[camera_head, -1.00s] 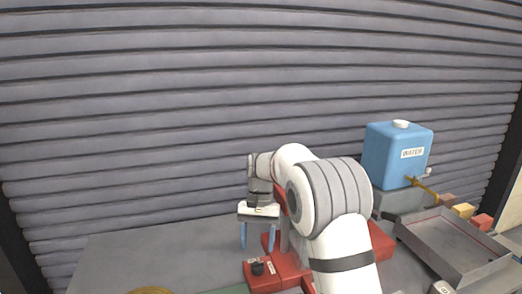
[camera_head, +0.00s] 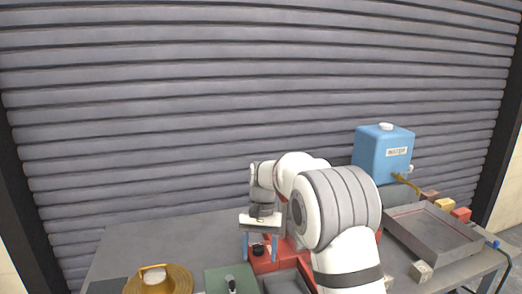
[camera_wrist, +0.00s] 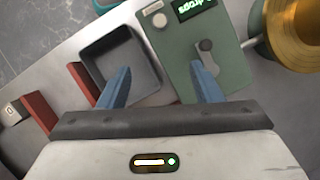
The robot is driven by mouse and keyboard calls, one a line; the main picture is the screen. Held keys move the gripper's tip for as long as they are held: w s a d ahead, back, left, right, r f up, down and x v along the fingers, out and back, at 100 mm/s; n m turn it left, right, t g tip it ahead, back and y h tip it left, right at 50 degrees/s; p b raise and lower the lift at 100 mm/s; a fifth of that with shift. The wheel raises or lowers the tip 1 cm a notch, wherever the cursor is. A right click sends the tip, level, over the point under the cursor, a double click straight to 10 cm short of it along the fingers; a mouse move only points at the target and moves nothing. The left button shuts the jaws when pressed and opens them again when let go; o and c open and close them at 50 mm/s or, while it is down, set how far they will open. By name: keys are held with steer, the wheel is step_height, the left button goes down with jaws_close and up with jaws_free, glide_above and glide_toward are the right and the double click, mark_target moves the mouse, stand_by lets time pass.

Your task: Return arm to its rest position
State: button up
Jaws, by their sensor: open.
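My gripper (camera_head: 260,246) is open, its two blue fingers apart and pointing down over the table (camera_head: 180,226). In the wrist view, my gripper (camera_wrist: 160,88) shows nothing between its fingers. Below it lie a dark square tray (camera_wrist: 122,62) and a green device (camera_wrist: 208,62) with a lit display and a dark knob. My white arm reaches over the table from the lower right in the head view and hides part of the red items behind it.
A blue water tank (camera_head: 384,156) with a brass tap stands at the back right. A grey metal tray (camera_head: 432,234) and small coloured blocks (camera_head: 461,215) are at the right. A brass dish (camera_head: 158,281) is at the front left. The grey shutter (camera_head: 230,100) closes off the back.

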steer(key=s+d+r+t, duration=0.4)
steer(key=s+d+r, duration=0.3)
steer(key=s+d, duration=0.4)
steer(key=s+d+f+t, duration=0.1)
steer(key=s+d, duration=0.1)
steer(key=s, duration=0.5)
steer(key=s+d+f+n+t, duration=0.1)
steer(key=s+d+t, duration=0.1)
steer(key=s, duration=0.5)
steer(key=shift+s+d+f+h, duration=0.2)
steer(key=shift+s+d+h, duration=0.1)
steer(key=shift+s, duration=0.05)
